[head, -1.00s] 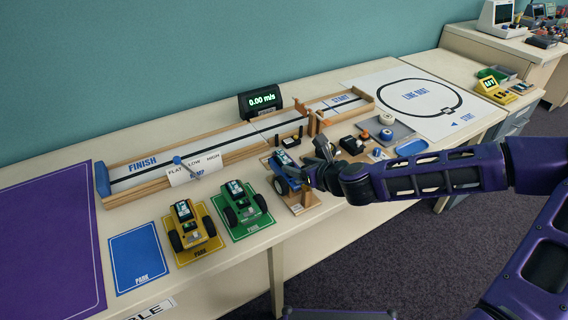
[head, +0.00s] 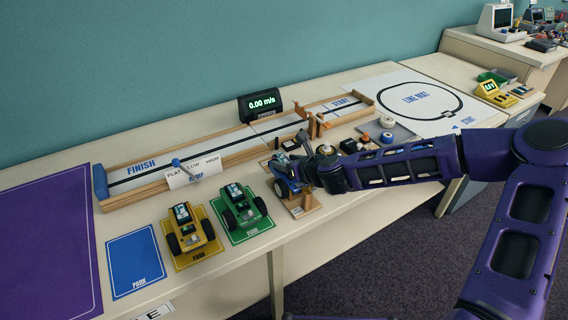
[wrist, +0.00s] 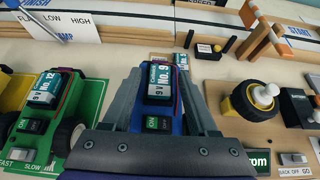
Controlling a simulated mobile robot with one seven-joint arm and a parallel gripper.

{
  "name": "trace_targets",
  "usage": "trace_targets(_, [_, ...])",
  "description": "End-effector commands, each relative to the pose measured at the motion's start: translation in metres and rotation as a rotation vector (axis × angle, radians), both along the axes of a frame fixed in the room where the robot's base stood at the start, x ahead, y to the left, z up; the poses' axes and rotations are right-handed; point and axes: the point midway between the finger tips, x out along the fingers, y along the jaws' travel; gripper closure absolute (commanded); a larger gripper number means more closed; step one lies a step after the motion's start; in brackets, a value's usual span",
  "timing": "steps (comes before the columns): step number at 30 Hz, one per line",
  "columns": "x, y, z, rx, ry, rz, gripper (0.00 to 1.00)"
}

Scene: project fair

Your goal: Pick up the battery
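A teal and white 9 V battery marked No. 9 (wrist: 160,80) sits on the blue car (wrist: 168,122) in the wrist view. My gripper (wrist: 164,85) is over the blue car, its two grey fingers apart, one on each side of the battery. Whether they touch it I cannot tell. In the head view my gripper (head: 304,172) is at the blue car (head: 282,186) and hides part of it. Another battery, No. 12 (wrist: 45,88), sits on the green car (wrist: 70,130), left of my gripper.
The yellow car (head: 190,232) and green car (head: 240,210) stand on park mats to the left. A wooden track (head: 225,150) with a speed display (head: 262,104) runs behind. The blue park mat (head: 135,262) is empty.

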Motion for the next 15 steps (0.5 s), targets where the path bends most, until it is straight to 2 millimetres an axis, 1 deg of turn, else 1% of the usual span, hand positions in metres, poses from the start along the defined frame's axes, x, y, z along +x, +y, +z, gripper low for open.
trace_targets(1, [-0.0001,0.0000,0.0000,0.000,0.000,0.000,0.52])
trace_targets(9, [-0.0003,-0.0002,0.0001,0.000,0.000,0.000,1.00])
trace_targets(15, [-0.0002,-0.0001,0.0002,0.000,0.000,0.000,1.00])
